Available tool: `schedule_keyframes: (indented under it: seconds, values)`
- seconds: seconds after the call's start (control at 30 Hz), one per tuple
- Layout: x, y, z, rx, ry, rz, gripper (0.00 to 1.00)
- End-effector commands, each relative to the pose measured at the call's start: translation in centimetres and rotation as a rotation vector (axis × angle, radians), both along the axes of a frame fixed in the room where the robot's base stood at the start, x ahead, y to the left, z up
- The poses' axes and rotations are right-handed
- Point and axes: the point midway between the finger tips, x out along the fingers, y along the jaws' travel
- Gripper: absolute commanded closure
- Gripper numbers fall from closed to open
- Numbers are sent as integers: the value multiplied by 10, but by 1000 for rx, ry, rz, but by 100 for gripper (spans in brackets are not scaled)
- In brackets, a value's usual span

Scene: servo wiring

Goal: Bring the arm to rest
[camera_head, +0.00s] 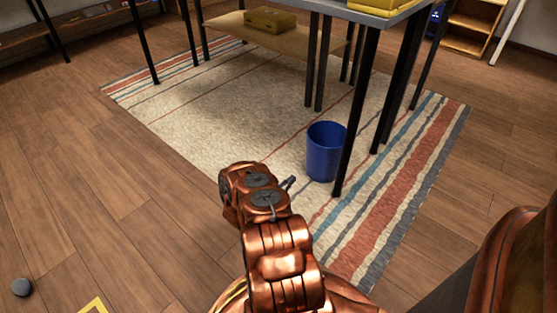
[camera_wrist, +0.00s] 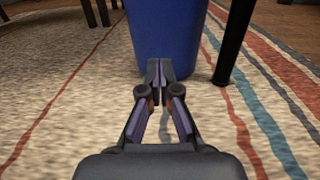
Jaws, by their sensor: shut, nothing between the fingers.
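My arm (camera_head: 280,262) is copper-coloured and reaches forward from the bottom of the head view, over the floor and the edge of the rug. My gripper (camera_wrist: 160,72) shows in the wrist view with its two dark fingers together and nothing between them. In the head view only a small part of my gripper (camera_head: 289,183) shows past the arm's end. In the wrist view the fingertips overlap the lower part of a blue bin (camera_wrist: 185,30); I cannot tell the gap between them.
The blue bin (camera_head: 325,155) stands on the striped rug (camera_head: 225,105) beside a black table leg (camera_head: 357,110). A table with a grey top (camera_head: 330,5) and a low shelf (camera_head: 235,28) stands behind. A grey ball (camera_head: 21,287) lies on the wooden floor at left. Open floor (camera_head: 110,200) lies left of the arm.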

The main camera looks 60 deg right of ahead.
Motion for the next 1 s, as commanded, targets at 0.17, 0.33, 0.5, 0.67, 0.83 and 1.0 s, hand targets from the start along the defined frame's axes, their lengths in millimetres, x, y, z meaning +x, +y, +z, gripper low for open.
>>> schedule_keyframes:
  seconds: [0.17,0.33,0.5,0.67,0.83,1.0]
  values:
    - [0,2,0,0,0,0,100]
    - [0,1,0,0,0,0,100]
    - [0,1,0,0,0,0,100]
    - [5,-5,49,-19,-23,-39,100]
    - [8,-7,102,-37,-52,-91,100]
    - [10,-6,171,-57,-99,-159,100]
